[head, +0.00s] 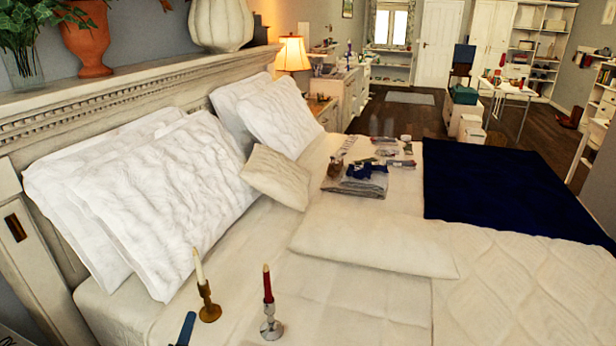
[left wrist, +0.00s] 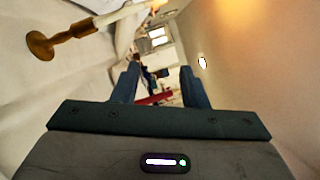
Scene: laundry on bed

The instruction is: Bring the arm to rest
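My left gripper shows at the bottom of the head view as one dark blue-grey finger (head: 186,328). In the left wrist view, my left gripper (left wrist: 160,80) has its two fingers apart, with nothing clearly held between them. A brass candlestick (head: 209,308) with a white candle (head: 198,266) stands on the bed just beyond the finger. It also shows at the upper left of the wrist view (left wrist: 60,38). A silver candlestick (head: 271,327) with a red candle (head: 267,285) stands to the right. A red shape (left wrist: 155,98) shows between the fingers in the wrist view. My right gripper is not in view.
White pillows (head: 165,195) lean on the headboard (head: 120,105). A flat pillow (head: 375,243), folded clothes (head: 357,183) and a dark blue blanket (head: 490,185) lie on the bed. The white sheet around the candlesticks is mostly bare.

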